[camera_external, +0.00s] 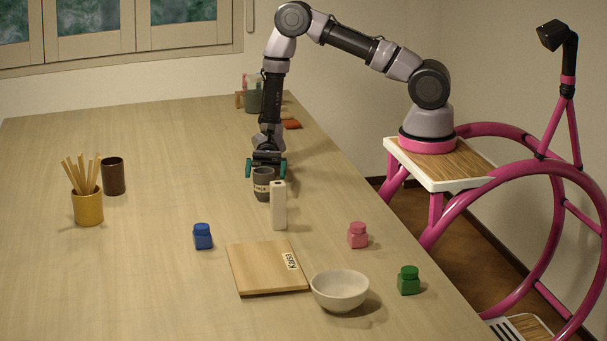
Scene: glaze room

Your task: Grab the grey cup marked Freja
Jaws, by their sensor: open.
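A dark grey cup (262,188) stands upright on the table, with a pale label on its side; the writing is too small to read surely. A white upright block (279,208) in front hides part of its right side. My gripper (266,172) points down at the cup's rim, with its teal fingers apart, one to the left and one to the right of the rim as seen here. Whether the fingers are above, behind or around the cup I cannot tell. Nothing is seen held.
A wooden board (262,273) with a name label, a white bowl (340,290), and blue (203,237), pink (358,236) and green jars (408,281) lie nearer. A dark brown cup (113,177) and yellow stick pot (88,208) stand left. A greenish container (254,98) stands behind.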

